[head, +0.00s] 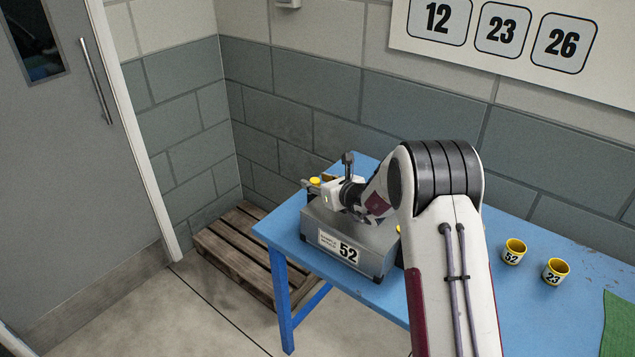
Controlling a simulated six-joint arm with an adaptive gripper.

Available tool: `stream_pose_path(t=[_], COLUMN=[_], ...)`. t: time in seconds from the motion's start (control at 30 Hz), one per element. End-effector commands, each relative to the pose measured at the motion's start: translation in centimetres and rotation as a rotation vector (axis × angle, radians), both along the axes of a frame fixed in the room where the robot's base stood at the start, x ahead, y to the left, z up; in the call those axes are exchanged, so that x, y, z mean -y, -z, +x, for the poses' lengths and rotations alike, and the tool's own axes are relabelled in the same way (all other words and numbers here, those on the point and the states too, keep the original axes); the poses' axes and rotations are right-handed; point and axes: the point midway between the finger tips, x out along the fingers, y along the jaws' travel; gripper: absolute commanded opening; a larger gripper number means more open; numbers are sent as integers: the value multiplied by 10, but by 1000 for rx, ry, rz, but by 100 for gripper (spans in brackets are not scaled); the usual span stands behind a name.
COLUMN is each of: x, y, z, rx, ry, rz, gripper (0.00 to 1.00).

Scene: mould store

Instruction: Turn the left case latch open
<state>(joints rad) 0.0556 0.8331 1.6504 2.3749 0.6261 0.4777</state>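A grey case (375,252) with a white label reading 52 stands on the blue table (283,222) near its left end. My gripper (314,186) is over the far left part of the case top, pointing left. A small yellow piece (315,181) shows at its fingertips; I cannot tell whether it is the left latch or whether the fingers touch it. The fingers are too small to tell open from shut. A bit of yellow (398,230) shows at the case's right side, mostly behind my arm. My arm hides much of the case top.
A green mat (618,325) lies at the right edge. A wooden pallet (238,262) is on the floor left of the table, near a grey door (70,150).

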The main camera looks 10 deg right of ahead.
Motion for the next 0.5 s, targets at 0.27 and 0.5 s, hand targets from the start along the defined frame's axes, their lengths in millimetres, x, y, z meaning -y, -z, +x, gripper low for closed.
stream_pose_path(t=[0.27,0.5], x=[-1,-1], y=[1,1], z=[2,2], rx=[0,0], ry=[0,0], rz=[0,0], gripper=[38,1])
